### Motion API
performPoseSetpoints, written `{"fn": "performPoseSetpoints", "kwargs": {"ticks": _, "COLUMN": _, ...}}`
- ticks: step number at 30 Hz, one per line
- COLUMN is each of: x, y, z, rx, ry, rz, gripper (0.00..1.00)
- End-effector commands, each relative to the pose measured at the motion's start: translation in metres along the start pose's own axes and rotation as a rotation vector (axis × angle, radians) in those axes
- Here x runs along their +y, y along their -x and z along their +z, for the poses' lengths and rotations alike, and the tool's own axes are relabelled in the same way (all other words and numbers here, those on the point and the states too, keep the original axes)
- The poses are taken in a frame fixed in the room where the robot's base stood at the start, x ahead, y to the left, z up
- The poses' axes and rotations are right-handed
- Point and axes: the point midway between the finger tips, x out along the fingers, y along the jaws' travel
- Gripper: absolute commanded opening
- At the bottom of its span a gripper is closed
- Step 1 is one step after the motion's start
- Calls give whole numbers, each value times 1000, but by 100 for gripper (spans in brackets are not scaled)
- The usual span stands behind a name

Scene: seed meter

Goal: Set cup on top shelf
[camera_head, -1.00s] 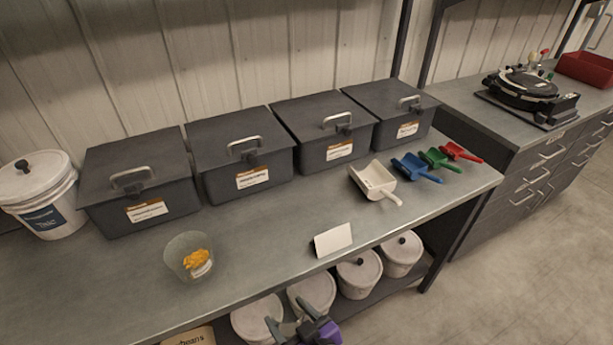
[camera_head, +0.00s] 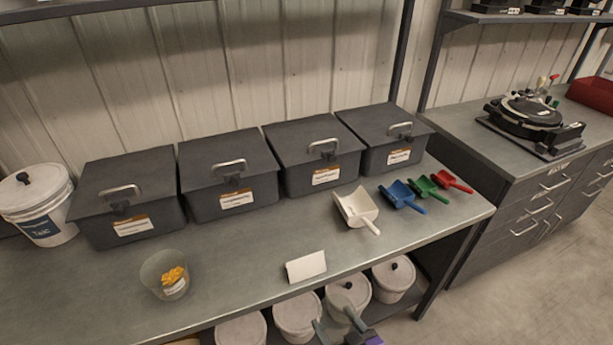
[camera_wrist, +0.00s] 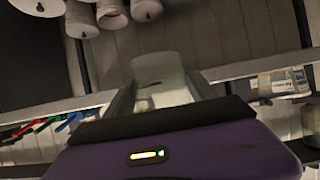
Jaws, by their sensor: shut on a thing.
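My gripper (camera_head: 338,325) is at the bottom edge of the head view, in front of the bench. In the wrist view its jaws are shut on a clear, pale cup (camera_wrist: 158,72), which looks empty. In the head view this cup is barely visible between the fingers. A second translucent cup (camera_head: 150,268) with orange contents and a label stands on the bench at the left. A dark shelf (camera_head: 100,13) runs above the bench at the top left, mostly cut off. Another shelf (camera_head: 520,18) with black boxes is at the top right. I cannot tell which is the top one.
Black lidded bins (camera_head: 225,205) line the back of the bench (camera_head: 230,270), with a white bucket (camera_head: 38,215) at the left. Scoops (camera_head: 358,208) and a white card (camera_head: 306,266) lie there. Lidded pails (camera_head: 297,312) stand below. Bare bench remains near the front.

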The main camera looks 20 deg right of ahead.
Motion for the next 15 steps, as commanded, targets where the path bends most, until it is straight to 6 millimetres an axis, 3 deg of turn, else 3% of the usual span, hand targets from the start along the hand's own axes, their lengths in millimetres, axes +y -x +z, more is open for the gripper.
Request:
{"fn": "performPoseSetpoints", "kwargs": {"ticks": 8, "x": 2, "y": 15, "z": -26, "rx": -9, "ry": -4, "rz": 4, "gripper": 26}}
{"fn": "performPoseSetpoints", "kwargs": {"ticks": 15, "x": 3, "y": 18, "z": -22, "rx": -23, "ry": -6, "rz": 7, "gripper": 26}}
